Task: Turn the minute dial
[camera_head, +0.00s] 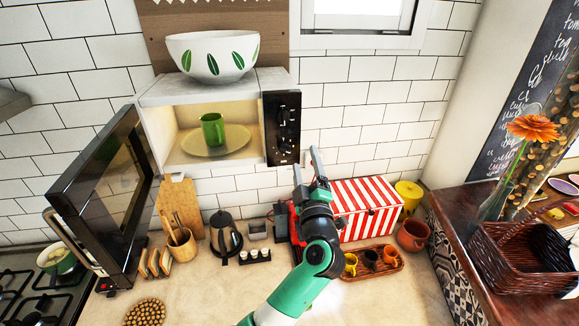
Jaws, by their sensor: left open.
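The microwave (214,88) is mounted on the tiled wall with its door (110,185) swung open to the left. Its black control panel (283,150) on the right side carries small dark dials, too small to tell which is the minute dial. A green jug (212,130) stands on the plate (236,142) inside. My left gripper (307,168) is open and empty, pointing up. It is just right of the panel's lower edge in the picture and appears apart from it. My right gripper is not in view.
A white bowl with green leaves (214,54) sits on top of the microwave. Below are a red-striped box (365,203), a tray with small cups (385,270), a dark kettle (224,236) and a wooden board (180,203). The wall right of the panel is clear.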

